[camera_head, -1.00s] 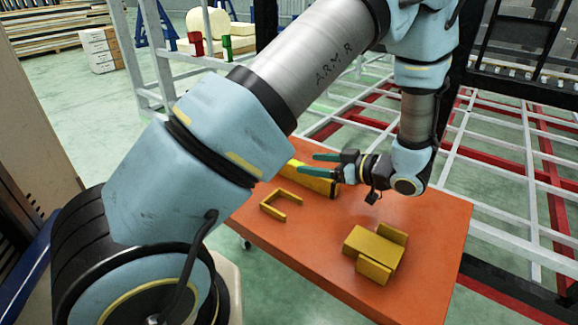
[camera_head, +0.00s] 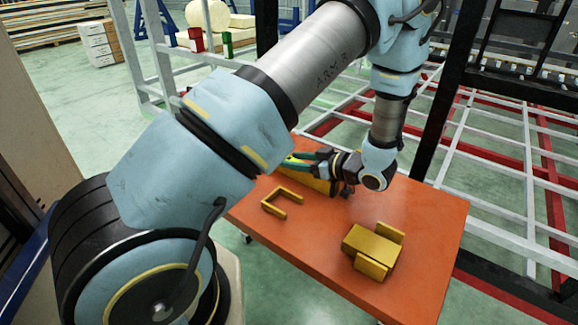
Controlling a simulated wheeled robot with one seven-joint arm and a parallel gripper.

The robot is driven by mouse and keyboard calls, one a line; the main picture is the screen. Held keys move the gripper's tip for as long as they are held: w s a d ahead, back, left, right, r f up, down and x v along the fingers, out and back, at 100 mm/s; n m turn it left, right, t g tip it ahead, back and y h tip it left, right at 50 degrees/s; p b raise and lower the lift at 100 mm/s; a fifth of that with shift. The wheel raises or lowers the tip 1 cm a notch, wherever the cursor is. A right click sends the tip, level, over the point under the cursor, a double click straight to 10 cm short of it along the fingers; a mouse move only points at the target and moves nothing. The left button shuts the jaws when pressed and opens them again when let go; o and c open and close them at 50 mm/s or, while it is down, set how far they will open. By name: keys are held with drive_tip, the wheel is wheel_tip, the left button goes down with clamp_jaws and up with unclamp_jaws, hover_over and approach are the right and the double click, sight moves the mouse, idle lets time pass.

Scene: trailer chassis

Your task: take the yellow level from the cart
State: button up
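The orange cart (camera_head: 410,220) carries the yellow level (camera_head: 321,185), a long yellow bar near its far left edge. My arm hides part of the level. I cannot make out contact with the level.
A yellow U-shaped bracket (camera_head: 284,201) lies on the cart in front of the level. A yellow block-shaped part (camera_head: 371,248) lies nearer the right front. The white and red trailer frame (camera_head: 490,170) stands behind and right of the cart. The cart's middle is clear.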

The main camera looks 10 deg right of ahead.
clamp_jaws()
drive_tip(key=shift+r, duration=0.1)
idle(0.6)
